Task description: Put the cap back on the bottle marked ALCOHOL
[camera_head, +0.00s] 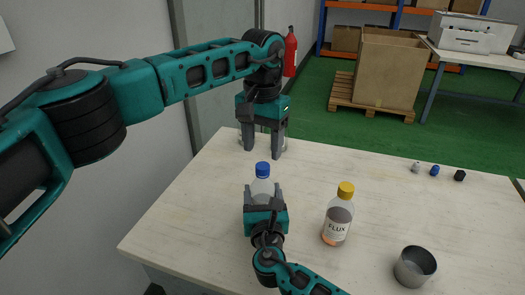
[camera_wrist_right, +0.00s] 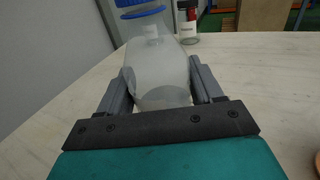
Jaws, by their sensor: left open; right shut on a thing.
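My right gripper (camera_head: 262,190) is shut on a clear bottle (camera_head: 262,186) with a blue cap (camera_head: 263,169). In the right wrist view the bottle (camera_wrist_right: 160,70) stands between the fingers, with a blue ring (camera_wrist_right: 140,12) at its top. I see no readable label on it, and no ALCOHOL marking shows. My left gripper (camera_head: 262,150) is open and points down behind this bottle, near the table's far left corner. Three small loose pieces that look like caps lie at the back right of the table: a grey one (camera_head: 416,167), a blue one (camera_head: 435,171) and a black one (camera_head: 460,175).
A FLUX bottle (camera_head: 337,221) with a yellow cap stands to the right of the held bottle. A metal cup (camera_head: 415,266) stands at the front right. The table's (camera_head: 380,190) middle right is clear.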

